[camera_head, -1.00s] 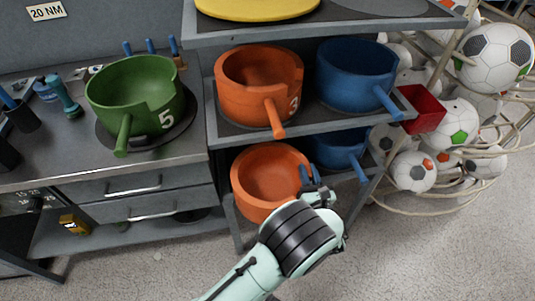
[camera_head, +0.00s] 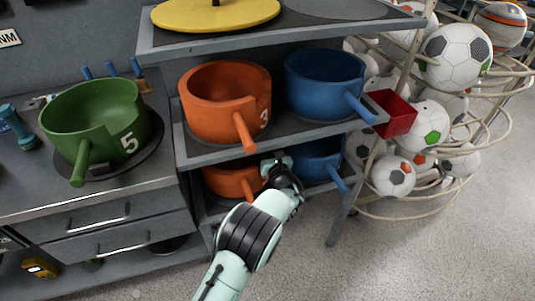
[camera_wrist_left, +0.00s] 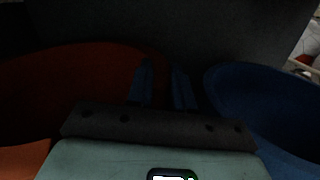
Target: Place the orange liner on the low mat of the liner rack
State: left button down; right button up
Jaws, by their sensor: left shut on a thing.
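The orange liner (camera_head: 225,182) is on the lower level of the liner rack (camera_head: 183,160), below an upper orange liner (camera_head: 217,100) marked 3. Its upper part is hidden by the shelf above. My left gripper (camera_wrist_left: 162,88) reaches into that level at the liner's right side and is shut on it; the exact grip is dark and hard to see. In the left wrist view the orange liner's wall (camera_wrist_left: 70,85) lies left of the fingers and a lower blue liner (camera_wrist_left: 255,100) lies right. The low mat is hidden, so I cannot tell whether the liner touches it.
The lower blue liner (camera_head: 318,163) stands close to the right of my gripper. An upper blue liner (camera_head: 322,80) and a red bin (camera_head: 395,115) are above. A green liner (camera_head: 95,115) sits on the left bench. A ball rack (camera_head: 470,205) stands at the right.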

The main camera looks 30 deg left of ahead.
pick_arm(q)
notch_tip(320, 180, down, 4)
jog(key=shift+w+a+r+b, duration=0.1)
jog(key=shift+r+b, duration=0.15)
jog(key=shift+b, duration=0.4)
pick_arm(e)
jog(key=shift+s+d+f, duration=0.2)
jog(key=shift+f, duration=0.35)
jog(key=shift+s+d+f, duration=0.15)
jog(key=shift+d+f, duration=0.05)
jog(key=shift+f, duration=0.3)
pick_arm(q)
jog(key=c, duration=1)
grip_release()
jog(key=p+v, duration=0.1)
jog(key=v, duration=0.2)
jog(key=p+v, duration=0.2)
jog(key=v, duration=0.7)
pick_arm(e)
jog(key=shift+g, duration=0.5)
jog(key=r, duration=0.1)
jog(key=s+a+r, duration=0.2)
jog(key=shift+r, duration=0.4)
pick_arm(q)
jog(key=shift+f, duration=0.1)
pick_arm(e)
jog(key=shift+w, duration=0.1)
